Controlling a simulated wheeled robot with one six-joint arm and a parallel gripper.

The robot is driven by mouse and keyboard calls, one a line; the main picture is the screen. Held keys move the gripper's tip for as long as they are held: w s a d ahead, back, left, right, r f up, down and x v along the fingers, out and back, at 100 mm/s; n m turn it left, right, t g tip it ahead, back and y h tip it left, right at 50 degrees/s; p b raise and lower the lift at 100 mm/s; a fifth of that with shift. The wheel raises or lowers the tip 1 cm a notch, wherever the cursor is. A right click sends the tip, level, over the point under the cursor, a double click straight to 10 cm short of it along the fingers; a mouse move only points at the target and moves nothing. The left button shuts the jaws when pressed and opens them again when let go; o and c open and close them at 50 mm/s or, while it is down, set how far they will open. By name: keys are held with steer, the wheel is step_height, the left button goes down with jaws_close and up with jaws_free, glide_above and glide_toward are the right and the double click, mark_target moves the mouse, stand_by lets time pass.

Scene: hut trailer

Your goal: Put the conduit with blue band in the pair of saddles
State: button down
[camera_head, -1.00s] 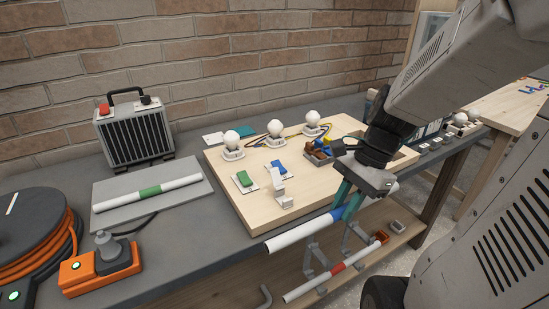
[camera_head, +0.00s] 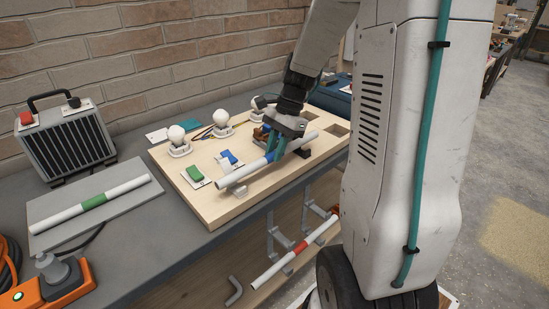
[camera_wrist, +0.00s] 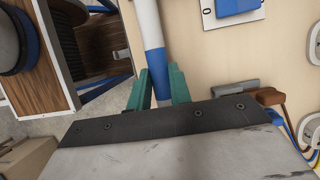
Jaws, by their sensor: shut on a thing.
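The conduit with the blue band (camera_head: 239,175) is a white tube lying slantwise over the front part of the wooden board. My gripper (camera_head: 276,155) is shut on it at the blue band. The wrist view shows the teal fingers (camera_wrist: 158,90) on either side of the band, with the conduit's white part (camera_wrist: 147,22) running to the top edge. The other saddle is not clearly visible near my gripper and the tube's right part.
The wooden board (camera_head: 203,206) also carries several white bulbs and blue and green switches (camera_head: 195,175). A green-banded conduit (camera_head: 60,216) lies on a grey mat at left. A red-banded conduit (camera_head: 272,270) rests on brackets below the bench front. An orange connector box stands at lower left.

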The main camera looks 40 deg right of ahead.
steer(key=shift+f, duration=1.45)
steer(key=shift+f, duration=0.2)
steer(key=c, duration=1.3)
jaws_free()
steer(key=shift+r, duration=0.15)
